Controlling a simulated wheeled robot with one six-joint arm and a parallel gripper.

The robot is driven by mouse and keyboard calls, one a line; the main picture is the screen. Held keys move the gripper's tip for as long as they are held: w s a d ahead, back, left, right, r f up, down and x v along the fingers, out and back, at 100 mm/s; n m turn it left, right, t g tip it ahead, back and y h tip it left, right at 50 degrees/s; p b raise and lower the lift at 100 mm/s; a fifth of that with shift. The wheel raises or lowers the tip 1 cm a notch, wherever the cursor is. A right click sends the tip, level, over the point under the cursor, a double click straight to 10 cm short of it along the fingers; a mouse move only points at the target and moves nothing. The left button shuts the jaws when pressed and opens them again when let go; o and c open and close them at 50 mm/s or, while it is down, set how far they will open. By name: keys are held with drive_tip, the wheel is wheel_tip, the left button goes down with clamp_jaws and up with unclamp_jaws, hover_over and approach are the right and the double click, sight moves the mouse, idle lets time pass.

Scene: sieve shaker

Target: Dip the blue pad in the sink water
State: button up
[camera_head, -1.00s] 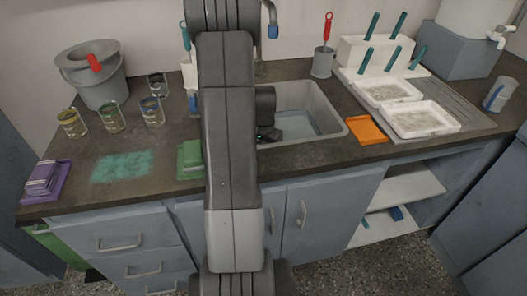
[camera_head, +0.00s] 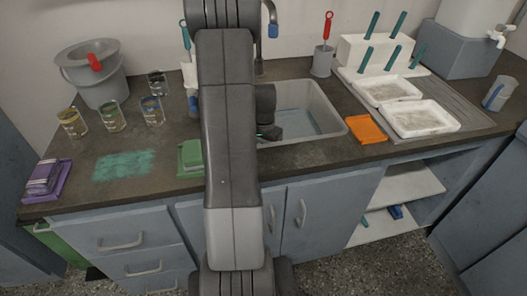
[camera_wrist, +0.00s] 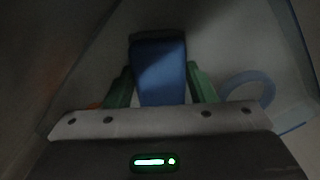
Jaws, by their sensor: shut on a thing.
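The blue pad (camera_wrist: 160,65) shows in the wrist view between the two green fingers of my gripper (camera_wrist: 160,84), which is shut on it. The picture there is dim. The sink (camera_head: 325,108) is a grey basin in the counter, with bluish water (camera_head: 300,122) in its lower part. In the head view my wrist is down inside the left side of the sink. My arm hides the fingers and the pad there, so I cannot tell whether the pad touches the water.
A pale ring (camera_wrist: 248,88) lies right of the pad in the wrist view. An orange tray (camera_head: 367,129) and white trays (camera_head: 424,118) stand right of the sink. A green pad (camera_head: 191,152), teal powder (camera_head: 124,165) and beakers (camera_head: 112,116) are on the left.

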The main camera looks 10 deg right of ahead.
wheel_tip(320, 180, up, 19)
drive_tip(key=p, duration=1.3)
